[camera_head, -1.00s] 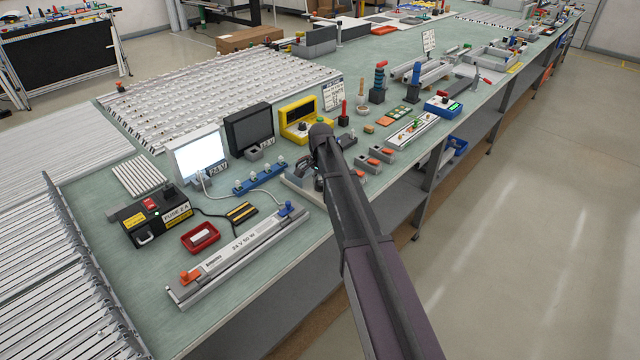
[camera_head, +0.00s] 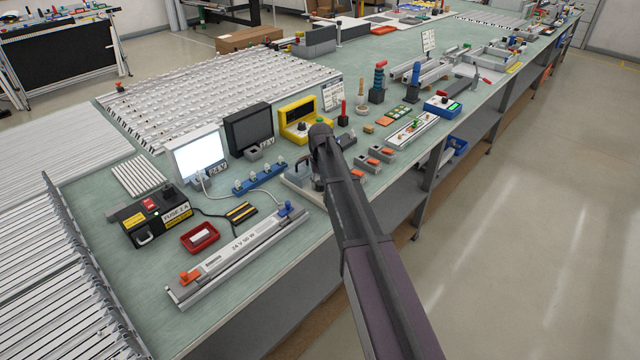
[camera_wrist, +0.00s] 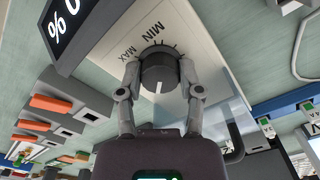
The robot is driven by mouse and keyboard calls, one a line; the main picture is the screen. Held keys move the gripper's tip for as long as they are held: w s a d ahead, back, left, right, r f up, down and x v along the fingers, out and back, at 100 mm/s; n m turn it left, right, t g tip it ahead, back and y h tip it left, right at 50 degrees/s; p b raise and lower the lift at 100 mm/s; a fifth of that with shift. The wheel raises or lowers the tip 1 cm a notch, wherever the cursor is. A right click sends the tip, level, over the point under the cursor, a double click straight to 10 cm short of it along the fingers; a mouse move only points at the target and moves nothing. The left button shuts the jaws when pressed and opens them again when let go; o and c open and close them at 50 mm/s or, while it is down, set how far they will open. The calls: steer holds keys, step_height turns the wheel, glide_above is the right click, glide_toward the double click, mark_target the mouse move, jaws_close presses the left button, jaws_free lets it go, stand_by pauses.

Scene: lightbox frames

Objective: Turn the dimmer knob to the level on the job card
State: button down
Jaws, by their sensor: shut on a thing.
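The dimmer knob (camera_wrist: 158,74) is dark and round with a white pointer line, on a light plate (camera_wrist: 185,28) marked MIN and MAX with tick marks. In the wrist view the pointer points toward the bottom of the picture. My gripper (camera_wrist: 160,68) is shut on the knob, one finger on each side. A dark display (camera_wrist: 66,28) beside the plate shows a % sign and part of a digit like 0, cut off by the frame. In the head view my arm hides most of the dimmer. A white card (camera_head: 332,95) stands behind; its print is too small to read.
A lit white panel (camera_head: 200,152), a dark panel (camera_head: 249,128) and a yellow box (camera_head: 298,118) stand behind my arm. A blue strip with several small pegs (camera_head: 258,180) lies to the left. Small grey blocks with orange tops (camera_head: 368,165) are to the right.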

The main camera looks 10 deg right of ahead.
steer(key=shift+s+n, duration=0.1)
steer(key=shift+n, duration=2.1)
steer(key=c, duration=0.5)
jaws_free()
steer(key=shift+c, duration=0.2)
steer(key=shift+m, duration=0.4)
